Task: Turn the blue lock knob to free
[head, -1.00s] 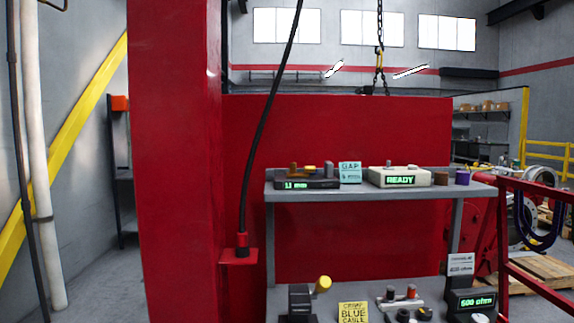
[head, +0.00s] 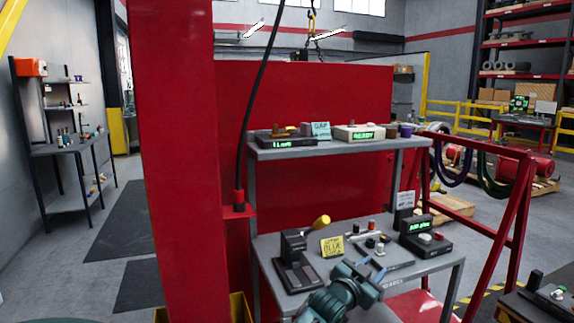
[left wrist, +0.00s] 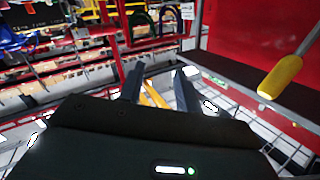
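I cannot make out a blue lock knob or a valve actuator in either view. My left gripper (head: 373,276), at the end of a teal arm, shows at the bottom middle of the head view, in front of the bench's lower shelf (head: 425,266). In the left wrist view its two dark fingers (left wrist: 158,72) stand apart with nothing held between them; an orange strip shows behind them. A yellow-ended lever (head: 321,222) stands on a dark device on the lower shelf. A yellow handle (left wrist: 280,77) is at the right of the left wrist view. My right gripper is not in view.
A red column (head: 180,160) stands left of the bench. The upper shelf (head: 340,150) carries a READY box (head: 360,133). A red frame (head: 510,220) with hanging cables is on the right. A dark bench with knobs (head: 550,292) is at the lower right. Open floor lies at left.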

